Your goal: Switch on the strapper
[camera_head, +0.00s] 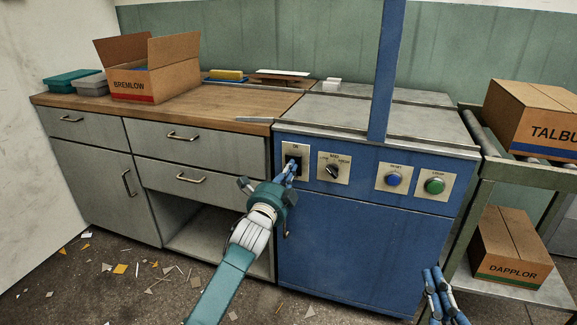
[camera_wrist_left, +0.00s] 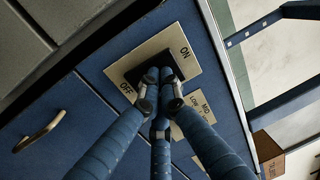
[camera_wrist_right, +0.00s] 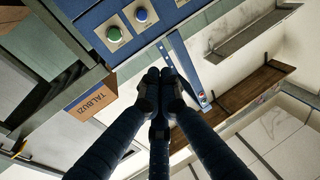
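The strapper (camera_head: 345,245) is a blue cabinet with a grey metal top and a blue upright post. Its black ON/OFF switch (camera_head: 298,160) sits on a pale plate at the left of the front panel. My left gripper (camera_head: 290,170) is in front of this switch with its fingertips together. In the left wrist view the fingertips (camera_wrist_left: 160,75) overlap the lower part of the switch (camera_wrist_left: 140,72), between ON and OFF. They hide part of it, and I cannot tell contact or the rocker's position. My right gripper (camera_head: 432,270) is shut and empty at the lower right, with its fingertips together in the right wrist view (camera_wrist_right: 160,72).
Right of the switch are a speed knob (camera_head: 333,171), a blue button (camera_head: 393,179) and a green button (camera_head: 434,185). A bench with an open carton (camera_head: 150,85) adjoins at left. A roller conveyor with cartons (camera_head: 535,120) stands at right. Scraps litter the floor at left.

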